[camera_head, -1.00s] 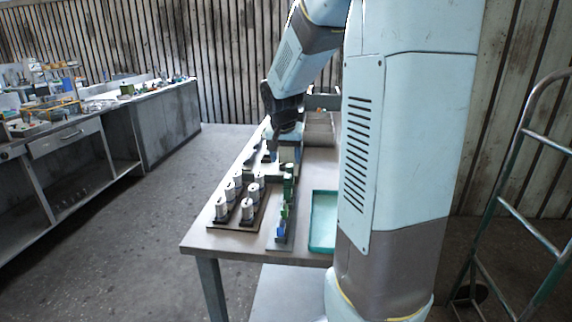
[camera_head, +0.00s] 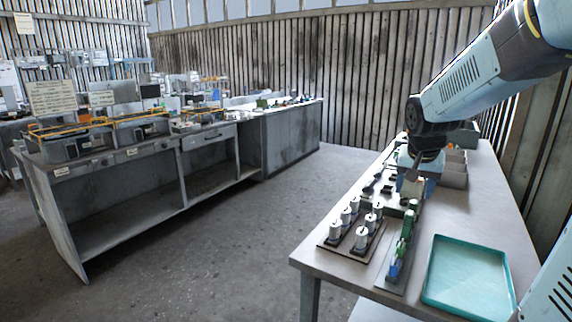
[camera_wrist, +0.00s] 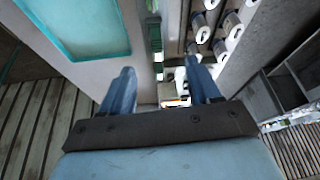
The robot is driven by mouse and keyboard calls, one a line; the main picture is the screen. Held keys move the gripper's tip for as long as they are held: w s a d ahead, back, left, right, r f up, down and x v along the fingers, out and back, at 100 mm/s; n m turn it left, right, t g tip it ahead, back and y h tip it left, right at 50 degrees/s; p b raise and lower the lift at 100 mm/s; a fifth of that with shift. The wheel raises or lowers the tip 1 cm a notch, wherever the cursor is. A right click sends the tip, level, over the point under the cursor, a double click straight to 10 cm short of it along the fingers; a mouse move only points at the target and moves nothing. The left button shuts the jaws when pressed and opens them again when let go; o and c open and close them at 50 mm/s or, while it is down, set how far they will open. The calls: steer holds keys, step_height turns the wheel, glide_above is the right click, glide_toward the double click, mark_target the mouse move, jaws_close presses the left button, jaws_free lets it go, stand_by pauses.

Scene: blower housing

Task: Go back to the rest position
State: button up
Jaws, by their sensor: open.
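My gripper (camera_wrist: 162,92) shows in the wrist view with its two blue fingers apart and nothing between them. In the head view my gripper (camera_head: 412,185) hangs from my arm over the far half of the worktable (camera_head: 325,256), and its fingertips are hard to make out there. Below and beyond the fingers in the wrist view are the table top, a narrow strip of parts and white cylinders.
A dark tray (camera_head: 350,248) holds several white cylinders near the table's front left. A narrow rack (camera_head: 401,262) with green and blue parts stands beside it. A teal tray (camera_head: 468,275) lies empty at right. Grey bins (camera_head: 455,172) stand behind. A long workbench (camera_head: 150,225) is across the floor.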

steer(key=s+a+r+n, duration=0.1)
steer(key=s+a, duration=0.2)
steer(key=s, duration=0.3)
steer(key=s+a+r+n+t+y, duration=0.1)
steer(key=s+a+n, duration=0.1)
steer(key=s, duration=0.5)
steer(key=s+a+r+n, duration=0.1)
steer(key=s+a+n, duration=0.1)
steer(key=s+a, duration=0.2)
steer(key=s, duration=0.3)
steer(key=shift+a+r+y, duration=0.2)
steer(key=shift+r+y, duration=0.15)
steer(key=shift+y, duration=0.05)
steer(key=shift+c, duration=1.4)
steer(key=shift+d, duration=0.15)
steer(key=shift+c, duration=0.4)
